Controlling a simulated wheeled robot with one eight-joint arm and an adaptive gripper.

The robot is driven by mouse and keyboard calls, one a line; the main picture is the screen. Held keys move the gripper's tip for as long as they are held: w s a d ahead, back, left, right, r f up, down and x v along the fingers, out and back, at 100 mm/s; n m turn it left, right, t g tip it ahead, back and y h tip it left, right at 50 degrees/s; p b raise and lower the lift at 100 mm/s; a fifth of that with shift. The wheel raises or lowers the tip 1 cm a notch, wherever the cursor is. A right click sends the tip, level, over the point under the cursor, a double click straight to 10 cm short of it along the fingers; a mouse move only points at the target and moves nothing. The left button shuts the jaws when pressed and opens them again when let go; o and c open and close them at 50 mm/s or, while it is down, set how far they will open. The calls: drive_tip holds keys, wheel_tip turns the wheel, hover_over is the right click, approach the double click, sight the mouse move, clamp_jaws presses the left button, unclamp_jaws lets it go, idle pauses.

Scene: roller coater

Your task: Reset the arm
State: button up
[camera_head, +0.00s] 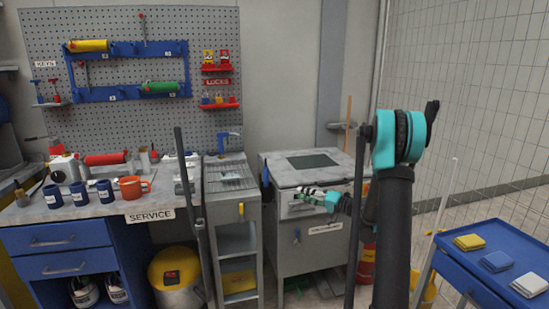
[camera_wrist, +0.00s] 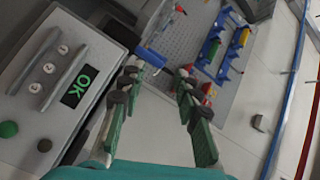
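My gripper (camera_head: 308,192) is held in front of the grey cabinet (camera_head: 325,240) in the head view, with the arm coming in from the right. In the wrist view my gripper (camera_wrist: 157,74) has its two green fingers with dark pads spread apart. Nothing is held between them. My arm's cyan and dark joints fill the right middle of the head view and hide part of the cabinet and wall.
A service bench (camera_head: 100,207) with dark blue cups and an orange mug (camera_head: 134,188) stands left. A grey sink stand (camera_head: 230,178) is beside it. A blue cart (camera_head: 500,243) with folded cloths is at right.

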drive_tip(key=s+a+f+n+g+h, duration=0.1)
drive_tip(key=s+a+f+g+h, duration=0.15)
drive_tip(key=s, duration=0.65)
drive_tip(key=s+a+f+g+h, duration=0.15)
drive_tip(key=s+h, duration=0.25)
drive_tip(key=s, duration=0.6)
drive_tip(key=s+d+f+h, duration=0.2)
drive_tip(key=s+d, duration=0.1)
drive_tip(key=s, duration=0.3)
drive_tip(key=s+d+f+g+h, duration=0.1)
drive_tip(key=s+d+h, duration=0.2)
drive_tip(key=s, duration=0.4)
drive_tip(key=s+d+f+n+h, duration=0.1)
drive_tip(key=s+d+f+h, duration=0.1)
drive_tip(key=s, duration=0.5)
drive_tip(key=shift+d+f+g+h, duration=0.3)
drive_tip(key=shift+d+g+h, duration=0.15)
drive_tip(key=shift+d, duration=0.8)
drive_tip(key=shift+s, duration=0.1)
